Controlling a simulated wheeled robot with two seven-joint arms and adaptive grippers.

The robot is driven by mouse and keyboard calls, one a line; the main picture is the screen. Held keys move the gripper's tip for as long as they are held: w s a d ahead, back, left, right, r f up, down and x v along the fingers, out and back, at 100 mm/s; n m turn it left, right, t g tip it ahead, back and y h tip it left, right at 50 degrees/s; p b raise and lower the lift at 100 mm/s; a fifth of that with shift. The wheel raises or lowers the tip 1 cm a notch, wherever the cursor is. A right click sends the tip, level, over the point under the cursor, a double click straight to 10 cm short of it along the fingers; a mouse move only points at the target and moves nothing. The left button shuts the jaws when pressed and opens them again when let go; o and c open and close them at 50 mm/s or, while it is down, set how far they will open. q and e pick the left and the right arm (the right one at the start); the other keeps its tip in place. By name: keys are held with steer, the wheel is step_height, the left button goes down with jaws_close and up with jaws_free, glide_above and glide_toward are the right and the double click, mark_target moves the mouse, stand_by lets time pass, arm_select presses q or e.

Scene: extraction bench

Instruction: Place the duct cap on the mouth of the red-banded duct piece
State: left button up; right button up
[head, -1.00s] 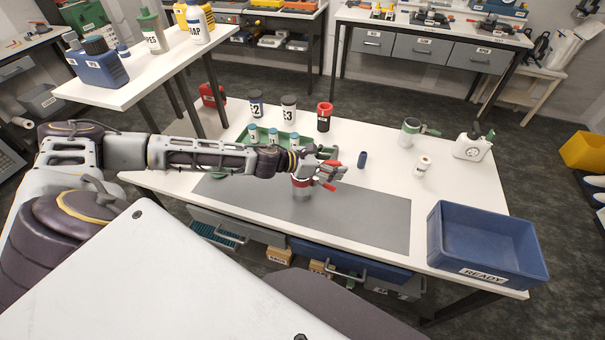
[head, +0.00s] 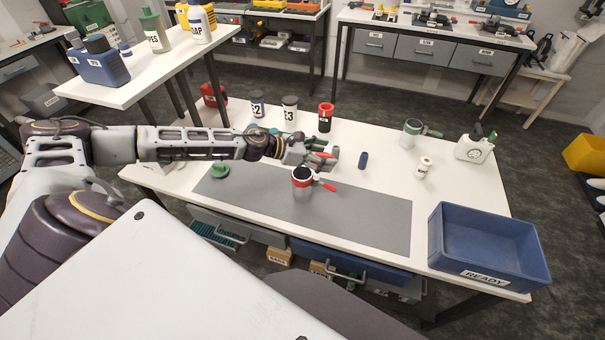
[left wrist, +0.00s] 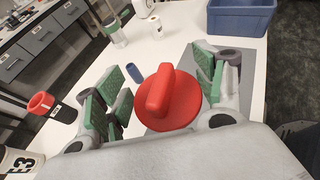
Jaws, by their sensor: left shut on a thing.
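The duct cap is a red disc with a raised grip bar (left wrist: 168,95), large in the left wrist view between the green-padded fingers. My left gripper (head: 325,157) is shut on it. In the head view the gripper's fingers largely hide the cap. The red-banded duct piece (head: 302,182) stands upright on the grey mat, with a dark open mouth and a red handle pointing right. My left gripper is above and beyond the duct piece, slightly right, apart from it. I cannot make out the duct piece in the left wrist view. My right gripper is not in view.
A green knobbed lid (head: 220,171) lies on the grey mat (head: 370,220). A blue cylinder (head: 363,160) and a white roll (head: 424,168) stand right of the gripper. A blue READY bin (head: 485,245) is at the right. Labelled canisters (head: 290,110) stand behind. The mat's right part is clear.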

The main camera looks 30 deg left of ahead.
arm_select(q)
steer(key=shift+s+a+r+m+h, duration=0.15)
steer(key=shift+a+r, duration=0.1)
steer(key=shift+a, duration=0.35)
steer(key=shift+a+r+m+h, duration=0.15)
steer(key=shift+a+r, duration=0.05)
steer(key=shift+a, duration=0.35)
steer(key=a+r, duration=0.1)
steer(key=s+a+r+m+g, duration=0.1)
steer(key=a, duration=0.1)
steer(key=a+g+h+b, duration=0.1)
steer(key=shift+s+a+r+m, duration=0.15)
steer(key=shift+a+r+m, duration=0.15)
steer(key=shift+r+m, duration=0.1)
glide_above(302, 184)
steer(key=w+a, duration=0.2)
steer(key=w, duration=0.1)
step_height(302, 184, down, 6)
steer(key=shift+f+p, duration=0.15)
steer(key=shift+p, duration=0.3)
step_height(302, 184, down, 4)
steer(key=shift+r, duration=0.1)
